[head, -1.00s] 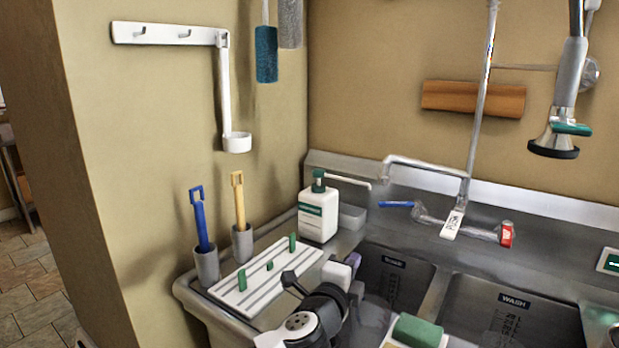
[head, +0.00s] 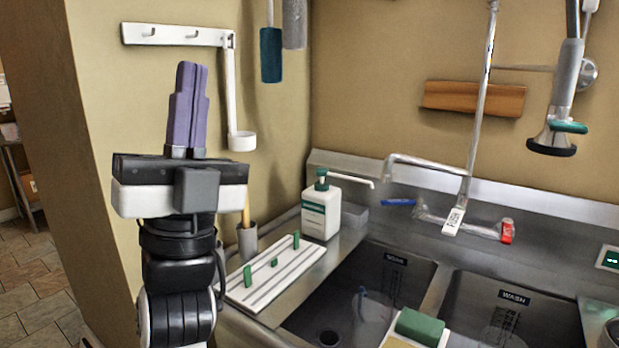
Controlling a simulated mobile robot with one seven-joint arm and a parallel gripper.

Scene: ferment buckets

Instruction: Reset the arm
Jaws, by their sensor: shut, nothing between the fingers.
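My gripper (head: 188,68) is raised at the left of the head view, pointing up. Its two purple fingers are together with nothing between them. The gripper's white and black body is below the fingers, with my arm rising from the bottom edge. It stands in front of the beige wall, left of the sink. My arm hides the blue-handled brush and part of the counter's left end.
A hook rail (head: 172,34) with a white ladle (head: 234,100) hangs on the wall close by. A white drying rack (head: 272,278), a soap bottle (head: 321,212) and a yellow-handled brush (head: 246,222) stand on the counter. Sink basins (head: 362,262) are at right; a green sponge (head: 419,327) lies in front.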

